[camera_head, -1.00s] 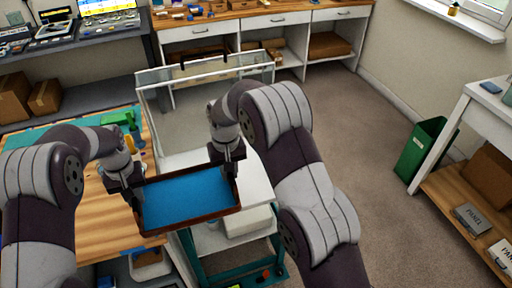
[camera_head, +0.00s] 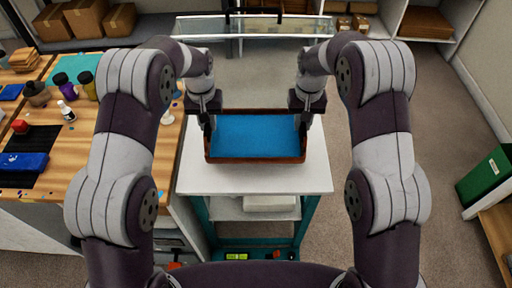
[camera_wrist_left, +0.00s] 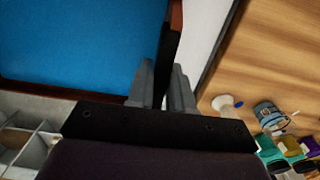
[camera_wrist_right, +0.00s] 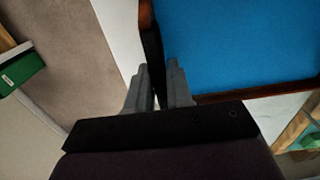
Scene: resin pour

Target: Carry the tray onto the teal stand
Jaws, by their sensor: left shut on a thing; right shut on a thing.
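The tray (camera_head: 255,159) is a shallow brown wooden frame with a bright blue inside. It looks level and lies over the white top of the teal stand (camera_head: 255,180), near the middle; I cannot tell whether it touches the top. My left gripper (camera_head: 208,123) is shut on the tray's left side, and my right gripper (camera_head: 303,122) is shut on its right side. The left wrist view shows the fingers closed on a dark piece at the tray's edge (camera_wrist_left: 80,40). The right wrist view shows the same on the opposite edge (camera_wrist_right: 240,45).
A clear-walled enclosure (camera_head: 255,27) stands behind the stand. A wooden workbench (camera_head: 60,150) with bottles and a blue item is close on the left. The floor right of the stand is open.

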